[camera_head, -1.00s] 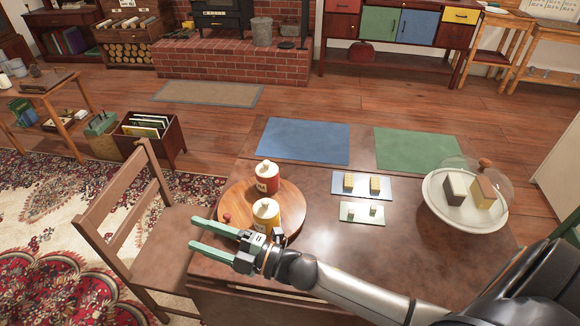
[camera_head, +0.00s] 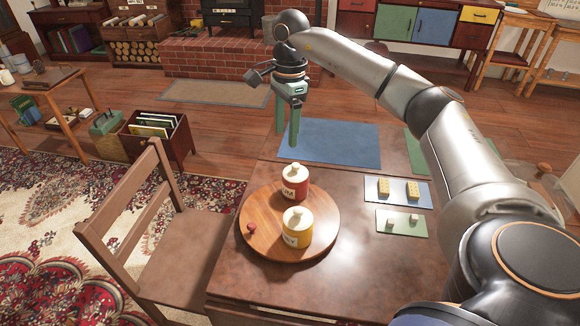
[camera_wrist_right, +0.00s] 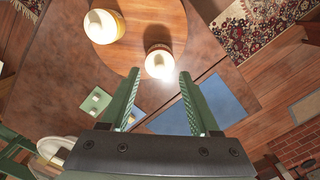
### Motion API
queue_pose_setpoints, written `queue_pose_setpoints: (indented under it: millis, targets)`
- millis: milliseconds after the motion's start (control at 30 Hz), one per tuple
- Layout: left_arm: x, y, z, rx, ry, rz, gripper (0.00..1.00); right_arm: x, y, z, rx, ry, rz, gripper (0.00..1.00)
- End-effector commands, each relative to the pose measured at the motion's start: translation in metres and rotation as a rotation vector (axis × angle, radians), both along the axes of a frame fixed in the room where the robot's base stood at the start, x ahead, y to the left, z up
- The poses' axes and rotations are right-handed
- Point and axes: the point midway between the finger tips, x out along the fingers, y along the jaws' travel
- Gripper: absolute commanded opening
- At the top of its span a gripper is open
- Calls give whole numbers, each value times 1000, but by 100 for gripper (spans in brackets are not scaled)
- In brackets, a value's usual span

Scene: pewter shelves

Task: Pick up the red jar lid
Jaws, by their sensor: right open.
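The red jar (camera_head: 295,186) stands upright on the round wooden board (camera_head: 262,205), with its pale, knobbed lid (camera_head: 295,171) on top. In the right wrist view the lid (camera_wrist_right: 159,63) shows from above, just beyond and between my fingertips. My right gripper (camera_head: 287,138) points down, open and empty, above and behind the jar in the head view. Its green fingers (camera_wrist_right: 160,75) are spread apart and touch nothing. My left gripper is not in view.
A yellow jar (camera_head: 297,229) with a pale lid stands in front of the red one. A small red knob (camera_head: 252,229) is on the board's left. Blue (camera_head: 397,191) and green (camera_head: 402,223) trays holding small blocks lie right. A blue mat (camera_head: 335,143) lies behind.

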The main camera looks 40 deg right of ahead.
Motion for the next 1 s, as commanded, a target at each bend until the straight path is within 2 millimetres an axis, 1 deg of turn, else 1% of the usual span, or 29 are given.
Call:
queue_pose_setpoints:
  millis: [33,67,167,433,500,667,767,867,1000]
  targets:
    - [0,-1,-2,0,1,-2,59,-2,-10,5,-26,2,-6,62]
    - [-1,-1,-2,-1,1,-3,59,-3,-14,6,-38,6,-8,62]
    - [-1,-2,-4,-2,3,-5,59,-6,-21,1,-57,14,-13,62]
    - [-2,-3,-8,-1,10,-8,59,-6,-21,-47,-56,15,-12,62]
    - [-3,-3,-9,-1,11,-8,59,-6,-21,-55,-55,13,-12,62]
    - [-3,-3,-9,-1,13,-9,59,-5,-21,-65,-54,12,-12,62]
    - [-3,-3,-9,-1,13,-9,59,-6,-25,-77,-54,13,-13,62]
    - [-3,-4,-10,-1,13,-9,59,-6,-29,-93,-54,14,-13,62]
    - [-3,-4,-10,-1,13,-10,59,-6,-29,-110,-54,13,-12,62]
